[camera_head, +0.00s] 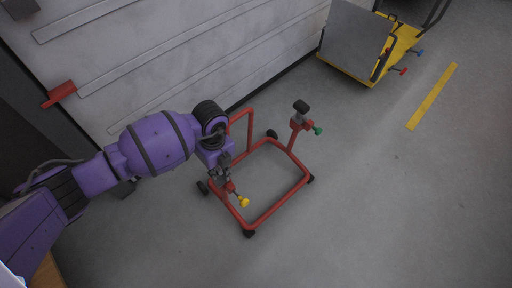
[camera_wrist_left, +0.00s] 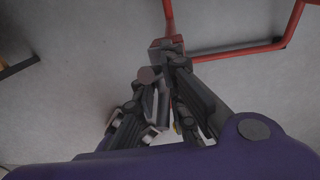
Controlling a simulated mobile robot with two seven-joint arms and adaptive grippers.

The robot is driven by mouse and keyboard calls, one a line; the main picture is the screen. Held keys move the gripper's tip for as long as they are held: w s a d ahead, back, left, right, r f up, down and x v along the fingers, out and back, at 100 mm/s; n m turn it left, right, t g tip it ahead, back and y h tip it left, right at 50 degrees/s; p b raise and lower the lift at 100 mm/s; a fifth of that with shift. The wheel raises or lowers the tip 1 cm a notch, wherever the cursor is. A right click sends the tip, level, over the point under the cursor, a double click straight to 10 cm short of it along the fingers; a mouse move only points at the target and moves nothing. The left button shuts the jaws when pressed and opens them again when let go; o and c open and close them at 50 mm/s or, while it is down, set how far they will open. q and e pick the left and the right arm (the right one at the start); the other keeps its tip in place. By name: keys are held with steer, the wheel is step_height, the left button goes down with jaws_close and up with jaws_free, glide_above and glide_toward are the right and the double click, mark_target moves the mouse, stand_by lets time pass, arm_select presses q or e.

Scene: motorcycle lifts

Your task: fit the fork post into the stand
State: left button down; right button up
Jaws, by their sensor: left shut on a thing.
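The red stand (camera_head: 273,217) is a wheeled tube frame on the floor. Its right upright carries a dark-topped post (camera_head: 301,106) with a green knob (camera_head: 317,130). Its left upright has a red socket (camera_head: 230,187) with a yellow knob (camera_head: 243,202). My left gripper (camera_head: 226,176) points down at this socket and is shut on the fork post, which its fingers mostly hide. In the left wrist view the fingers (camera_wrist_left: 165,62) are close to the red upright (camera_wrist_left: 167,44). I cannot tell whether the post is inside the socket. My right gripper is out of view.
A yellow cart (camera_head: 400,50) with a grey panel (camera_head: 355,40) stands at the back right. A pale wall or cabinet (camera_head: 150,60) with a red handle (camera_head: 58,94) runs behind the stand. The floor (camera_head: 400,200) to the right is clear, with a yellow stripe (camera_head: 432,95).

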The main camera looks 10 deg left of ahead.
arm_select(q)
steer(key=c, duration=1.7)
jaws_free()
steer(key=shift+r, duration=0.1)
steer(key=r, duration=1.1)
steer(key=shift+w+d+r, duration=0.35)
steer(key=shift+w+r, duration=0.05)
